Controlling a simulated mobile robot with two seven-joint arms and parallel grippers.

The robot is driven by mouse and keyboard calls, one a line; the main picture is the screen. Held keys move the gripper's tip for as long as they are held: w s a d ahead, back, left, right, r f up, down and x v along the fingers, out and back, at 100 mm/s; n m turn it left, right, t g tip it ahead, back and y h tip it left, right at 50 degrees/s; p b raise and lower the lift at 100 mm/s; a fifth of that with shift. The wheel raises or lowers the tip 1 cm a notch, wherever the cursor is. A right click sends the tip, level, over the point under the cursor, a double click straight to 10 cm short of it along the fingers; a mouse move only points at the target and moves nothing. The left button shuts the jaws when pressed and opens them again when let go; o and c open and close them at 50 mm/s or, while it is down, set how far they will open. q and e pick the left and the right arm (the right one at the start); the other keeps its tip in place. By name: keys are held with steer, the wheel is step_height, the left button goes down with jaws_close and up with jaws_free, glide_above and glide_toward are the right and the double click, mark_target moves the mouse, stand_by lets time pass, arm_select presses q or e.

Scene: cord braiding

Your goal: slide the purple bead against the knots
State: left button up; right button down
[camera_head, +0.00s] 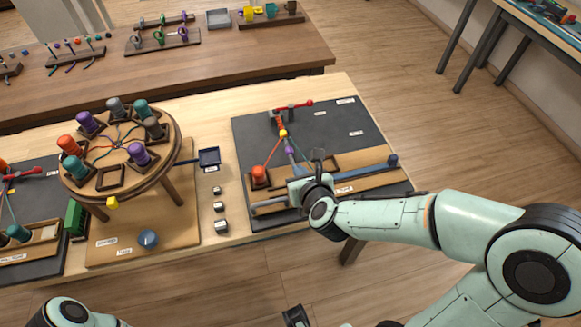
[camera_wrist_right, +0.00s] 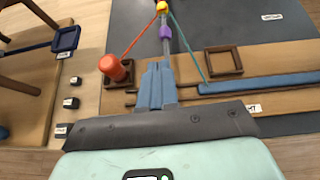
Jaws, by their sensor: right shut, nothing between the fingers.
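The purple bead (camera_head: 290,149) sits on the grey strand on the dark board, just below a yellow bead (camera_head: 283,133). The purple bead (camera_wrist_right: 165,32) and the yellow bead (camera_wrist_right: 161,7) also show in the right wrist view, with a short stretch of strand between them. My right gripper (camera_head: 299,169) is below the purple bead, apart from it, in line with the strand. In the right wrist view its blue-grey fingers (camera_wrist_right: 157,86) are shut and hold nothing. Knots cannot be made out clearly.
An orange bobbin (camera_head: 259,176) stands left of my right gripper, with a red cord up to the yellow bead. A teal cord runs down right past an empty square frame (camera_wrist_right: 223,61). A round bobbin stand (camera_head: 121,154) is at left.

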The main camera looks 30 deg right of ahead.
mark_target(290, 150)
steer(key=shift+d+f+m+h, duration=0.3)
steer(key=x, duration=0.9)
steer(key=shift+w+b, duration=0.25)
steer(key=shift+b, duration=0.1)
steer(key=shift+w+d+b, duration=0.2)
steer(key=shift+w+b, duration=0.15)
steer(key=shift+w, duration=0.55)
steer(key=shift+w+d+b, duration=0.25)
steer(key=shift+w+b, duration=0.1)
steer(key=shift+w, duration=0.6)
